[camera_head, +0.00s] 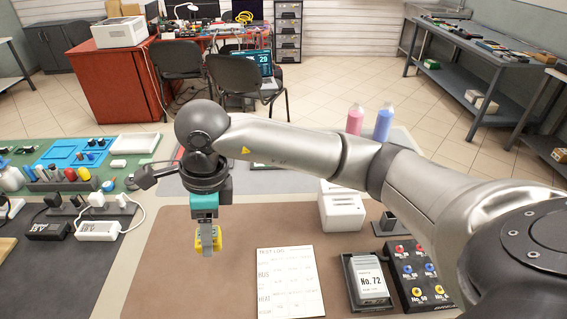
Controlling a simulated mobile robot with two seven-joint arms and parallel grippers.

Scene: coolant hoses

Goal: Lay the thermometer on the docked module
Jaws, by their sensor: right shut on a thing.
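My right gripper (208,245) hangs pointing down over the left part of the brown mat. It is shut on a small yellow thing (218,240), which looks like the thermometer; the fingers hide part of it. A grey and white module (371,285) labelled No. 72 sits in a dark dock at the front right of the mat. The gripper is well to the left of this module and apart from it. Nothing is seen lying on the module's top. My left gripper is not in view.
A written log sheet (290,283) lies between the gripper and the module. A black box with coloured, numbered sockets (421,275) is right of the module. A white device (342,207) stands behind.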

